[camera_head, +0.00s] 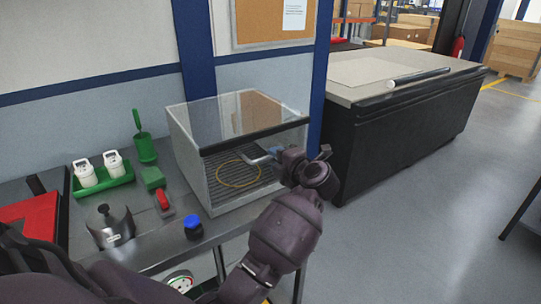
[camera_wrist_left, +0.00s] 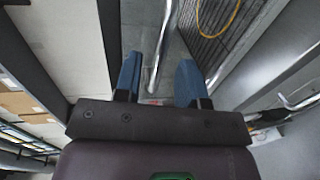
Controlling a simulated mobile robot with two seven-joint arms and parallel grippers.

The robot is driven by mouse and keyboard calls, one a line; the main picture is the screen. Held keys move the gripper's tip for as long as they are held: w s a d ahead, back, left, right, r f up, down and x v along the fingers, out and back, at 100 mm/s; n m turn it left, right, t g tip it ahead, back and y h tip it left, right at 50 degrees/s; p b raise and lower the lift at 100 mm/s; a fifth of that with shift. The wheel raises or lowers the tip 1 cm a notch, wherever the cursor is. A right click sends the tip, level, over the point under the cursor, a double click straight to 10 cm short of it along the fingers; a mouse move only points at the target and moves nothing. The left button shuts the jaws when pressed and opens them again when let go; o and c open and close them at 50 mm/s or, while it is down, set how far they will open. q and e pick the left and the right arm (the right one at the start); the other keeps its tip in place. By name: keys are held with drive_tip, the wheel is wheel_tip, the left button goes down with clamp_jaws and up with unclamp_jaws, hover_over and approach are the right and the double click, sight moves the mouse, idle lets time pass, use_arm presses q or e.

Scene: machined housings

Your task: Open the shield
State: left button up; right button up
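The shield is a clear panel (camera_head: 225,118) with a dark bar (camera_head: 255,138) along its front edge, on a grey metal box on the bench. A bent metal handle (camera_head: 257,160) shows just below the bar. A yellow ring (camera_head: 238,173) lies on the ribbed floor inside. My left gripper (camera_head: 272,152) is at the right end of the handle, with its blue fingers partly hidden by the wrist. In the left wrist view the fingers (camera_wrist_left: 159,78) are apart, with the metal handle rod (camera_wrist_left: 160,45) running between them. Contact cannot be told. My right gripper is not in view.
Left of the box are a green tray (camera_head: 104,183) with white containers, a green cup with a brush (camera_head: 144,148), a red-handled item (camera_head: 163,200) and a blue-capped jar (camera_head: 193,227). A dark-sided counter (camera_head: 400,130) stands right. Floor between is clear.

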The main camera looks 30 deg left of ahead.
use_arm(q)
drive_tip(key=shift+x, duration=1.7)
clamp_jaws()
